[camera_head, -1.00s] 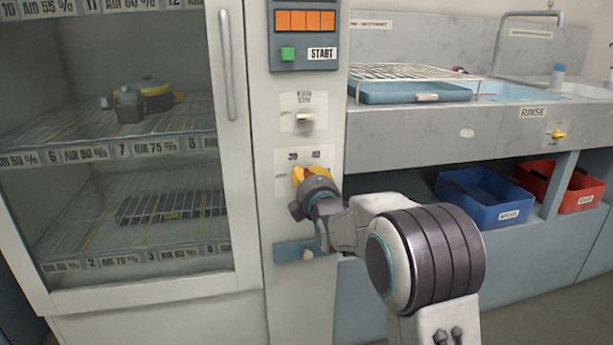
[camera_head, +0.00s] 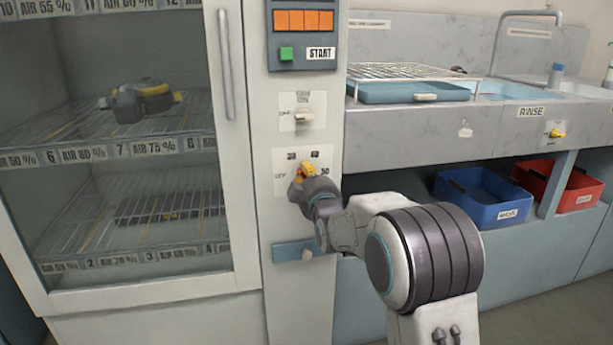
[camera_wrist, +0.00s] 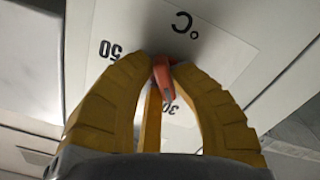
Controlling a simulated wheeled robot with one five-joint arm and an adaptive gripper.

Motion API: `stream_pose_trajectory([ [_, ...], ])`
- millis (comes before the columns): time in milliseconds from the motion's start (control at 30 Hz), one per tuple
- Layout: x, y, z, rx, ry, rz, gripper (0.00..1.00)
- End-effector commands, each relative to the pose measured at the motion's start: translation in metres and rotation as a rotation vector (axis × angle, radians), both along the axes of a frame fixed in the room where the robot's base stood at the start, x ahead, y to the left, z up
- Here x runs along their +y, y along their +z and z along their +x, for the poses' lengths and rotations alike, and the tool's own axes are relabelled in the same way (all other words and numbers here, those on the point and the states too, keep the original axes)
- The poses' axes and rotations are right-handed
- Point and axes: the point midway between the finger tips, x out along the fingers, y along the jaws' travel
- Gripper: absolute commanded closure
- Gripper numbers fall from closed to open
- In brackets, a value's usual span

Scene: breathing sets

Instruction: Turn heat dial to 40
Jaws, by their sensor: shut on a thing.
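The heat dial is a small orange-red knob (camera_wrist: 163,74) on a white plate (camera_head: 280,160) low on the cabinet's control column. In the wrist view the plate shows upside down, with "50", "30" and "°C" readable. My gripper (camera_head: 307,171) has yellow fingers and reaches the plate from the front. In the wrist view, my gripper (camera_wrist: 166,66) has its fingertips closed on the knob from both sides. The knob's pointing end and the 40 mark are not clear. In the head view the fingers mostly hide the knob.
Above the dial are another switch (camera_head: 304,115) and a panel with a green START button (camera_head: 287,53). A glass-doored cabinet stands left. A sink counter (camera_head: 420,130) stands right, with blue (camera_head: 485,200) and red (camera_head: 570,190) bins below. A blue strip (camera_head: 290,252) lies below the dial.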

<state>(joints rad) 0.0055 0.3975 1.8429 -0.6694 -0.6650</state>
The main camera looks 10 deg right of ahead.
Motion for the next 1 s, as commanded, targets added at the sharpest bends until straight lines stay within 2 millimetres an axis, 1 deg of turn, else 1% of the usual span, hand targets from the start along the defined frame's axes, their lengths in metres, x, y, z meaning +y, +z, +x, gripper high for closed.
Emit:
stream_pose_trajectory([
  [700, 0.0006, -0.0031, 0.0003, -0.004, 0.002, 0.681, 1.00],
  [1000, 0.0010, -0.0042, 0.0003, -0.005, 0.002, 0.937, 1.00],
])
